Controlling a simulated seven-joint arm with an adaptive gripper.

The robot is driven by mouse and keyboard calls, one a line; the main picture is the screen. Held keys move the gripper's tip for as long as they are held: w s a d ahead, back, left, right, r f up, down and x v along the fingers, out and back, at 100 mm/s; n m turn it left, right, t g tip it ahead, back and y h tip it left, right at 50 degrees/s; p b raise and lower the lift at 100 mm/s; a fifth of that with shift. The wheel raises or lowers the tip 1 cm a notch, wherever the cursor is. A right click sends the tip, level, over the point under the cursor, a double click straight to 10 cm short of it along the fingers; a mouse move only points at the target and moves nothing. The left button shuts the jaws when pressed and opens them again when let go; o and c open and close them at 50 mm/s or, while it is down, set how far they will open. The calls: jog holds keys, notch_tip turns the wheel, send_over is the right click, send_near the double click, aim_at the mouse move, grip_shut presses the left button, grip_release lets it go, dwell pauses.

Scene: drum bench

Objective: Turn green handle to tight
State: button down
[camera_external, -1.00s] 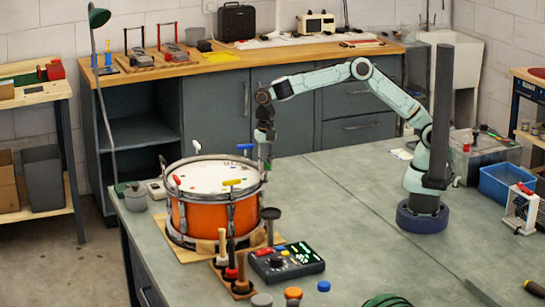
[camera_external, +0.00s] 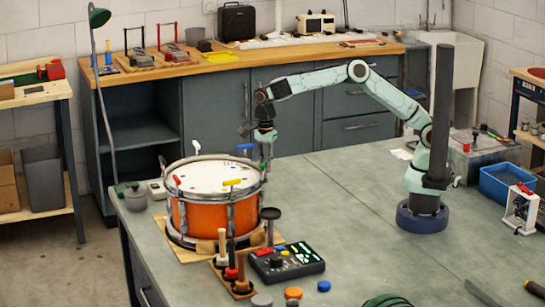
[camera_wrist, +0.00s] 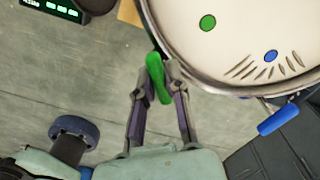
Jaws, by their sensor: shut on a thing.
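The orange drum (camera_external: 186,216) with a white head stands on the bench, and its rim (camera_wrist: 205,78) fills the upper right of the wrist view. The green handle (camera_wrist: 158,80) lies beside the rim in the wrist view, pointing roughly along my fingers. My gripper (camera_wrist: 160,70) is shut on it, with one finger on each side. In the external view my gripper (camera_external: 266,161) is at the drum's right edge, and the handle is hard to make out there. A blue handle (camera_wrist: 278,120) sits further along the rim; it also shows in the external view (camera_external: 245,147).
A control box with a green display (camera_external: 287,262) and a rack of upright tools (camera_external: 231,272) stand in front of the drum.

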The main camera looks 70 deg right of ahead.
jog(key=m, duration=0.7)
dwell(0.5)
jog(key=c, duration=1.1)
grip_release()
notch_tip(320, 180, up, 12)
jog(key=shift+d, duration=0.15)
